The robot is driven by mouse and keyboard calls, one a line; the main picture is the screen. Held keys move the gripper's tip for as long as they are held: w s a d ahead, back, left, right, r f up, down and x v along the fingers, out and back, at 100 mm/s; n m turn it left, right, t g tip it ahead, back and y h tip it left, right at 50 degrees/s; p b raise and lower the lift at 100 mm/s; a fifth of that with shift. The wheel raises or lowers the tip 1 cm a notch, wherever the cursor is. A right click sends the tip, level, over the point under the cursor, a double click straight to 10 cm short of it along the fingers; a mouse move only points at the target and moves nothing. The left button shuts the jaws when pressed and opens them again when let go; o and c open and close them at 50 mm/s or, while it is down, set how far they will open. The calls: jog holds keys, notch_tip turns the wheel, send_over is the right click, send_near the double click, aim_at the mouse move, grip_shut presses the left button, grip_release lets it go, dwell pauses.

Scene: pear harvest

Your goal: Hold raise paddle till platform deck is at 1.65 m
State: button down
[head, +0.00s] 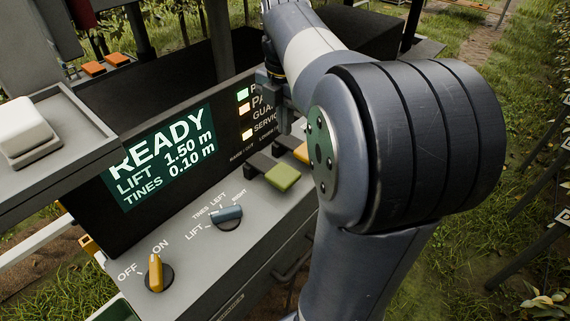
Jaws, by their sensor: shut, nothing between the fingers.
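The green raise paddle (283,177) sits on the front panel below lettering that seems to read RAISE. An orange paddle (300,152) beside it is partly hidden by my arm. The display (163,158) reads READY, LIFT 1.50 m, TINES 0.10 m. My gripper (286,118) hangs down behind my arm, above and beyond the paddles. It is shut and empty, and appears apart from the green paddle. Its fingertips are largely hidden. The platform deck cannot be made out.
A yellow switch (155,273) points towards ON. A blue selector knob (228,217) stands near LIFT and TINES labels. Several indicator lights (243,94) glow beside the display. A grey ledge with a white button (29,127) juts in at left. Grass lies at right.

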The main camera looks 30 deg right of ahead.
aim_at(285, 174)
notch_tip(285, 174, down, 12)
jog(key=shift+f+p, duration=0.2)
jog(key=shift+p, duration=0.35)
